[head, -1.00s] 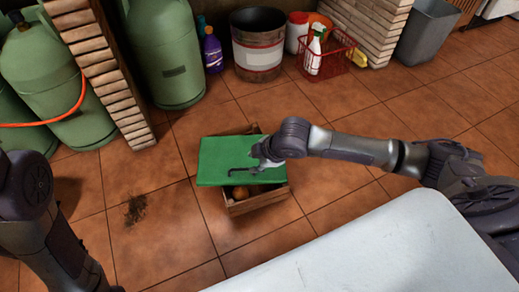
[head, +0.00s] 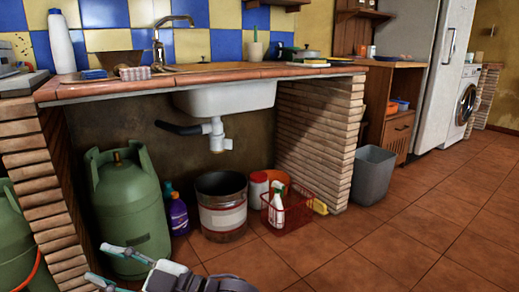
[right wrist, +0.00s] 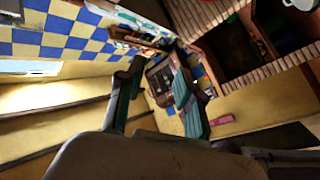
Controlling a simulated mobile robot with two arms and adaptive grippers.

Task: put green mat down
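The green mat is not in view in either current picture. My right gripper (head: 95,262) shows at the bottom left of the head view, in front of the green gas cylinder. Its two fingers are apart and nothing shows between them. In the right wrist view the fingers of the right gripper (right wrist: 158,85) are also spread, with only the room behind them. My left gripper is not in view.
A brick counter (head: 180,82) with a white sink (head: 225,96) stands ahead. Under it are a gas cylinder (head: 130,205), a purple bottle (head: 179,215), a metal bucket (head: 222,220) and a red basket (head: 290,215). A grey bin (head: 372,177) stands right. Tiled floor (head: 430,225) there is clear.

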